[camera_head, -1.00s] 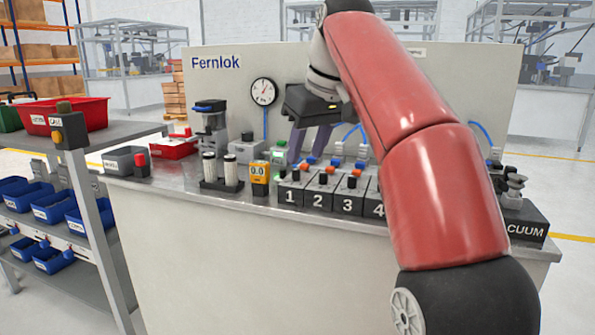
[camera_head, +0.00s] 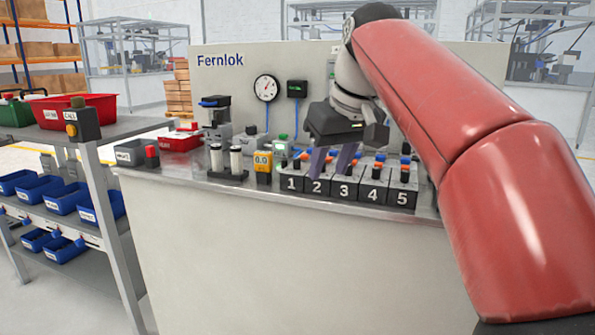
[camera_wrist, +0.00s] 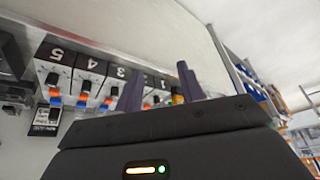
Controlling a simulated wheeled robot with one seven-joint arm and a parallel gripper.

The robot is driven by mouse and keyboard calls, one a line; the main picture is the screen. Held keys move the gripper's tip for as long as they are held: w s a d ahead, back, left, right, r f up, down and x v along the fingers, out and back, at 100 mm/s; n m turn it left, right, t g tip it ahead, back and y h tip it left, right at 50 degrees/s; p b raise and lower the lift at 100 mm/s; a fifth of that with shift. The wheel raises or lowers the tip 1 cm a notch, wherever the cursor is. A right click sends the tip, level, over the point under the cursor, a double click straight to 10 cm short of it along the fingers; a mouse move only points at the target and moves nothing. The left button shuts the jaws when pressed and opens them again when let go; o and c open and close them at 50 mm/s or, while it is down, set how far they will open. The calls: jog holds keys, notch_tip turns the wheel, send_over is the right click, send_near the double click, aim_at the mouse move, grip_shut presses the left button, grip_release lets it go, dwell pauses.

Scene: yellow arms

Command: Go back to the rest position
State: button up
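My gripper (camera_head: 331,164) hangs from my red arm above the bench, over the row of numbered black valve blocks (camera_head: 345,189). Its two purple-grey fingers are spread apart with nothing visible between them. In the wrist view the fingers (camera_wrist: 160,88) point away over the bench, and the numbered blocks (camera_wrist: 92,65) appear upside down beyond them. In the head view the fingers overlap the blocks near 2 and 3, and I cannot tell the exact height above them. My arm hides the right part of the bench.
The grey-topped bench (camera_head: 330,204) has a tall back panel with a round gauge (camera_head: 266,88). A yellow meter (camera_head: 263,166) and a rack of white cylinders (camera_head: 226,162) stand left of the blocks. A shelf (camera_head: 120,131) with red and blue bins stands at the left.

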jog(key=s+d+f+m+h, duration=0.1)
jog(key=s+d+f, duration=0.4)
jog(key=s+f, duration=0.5)
jog(key=s+d+f+m+t+h, duration=0.1)
jog(key=s+d+f+m, duration=0.3)
jog(key=s+f, duration=0.7)
notch_tip(320, 180, down, 6)
jog(key=shift+d+r, duration=0.25)
jog(key=shift+d, duration=0.2)
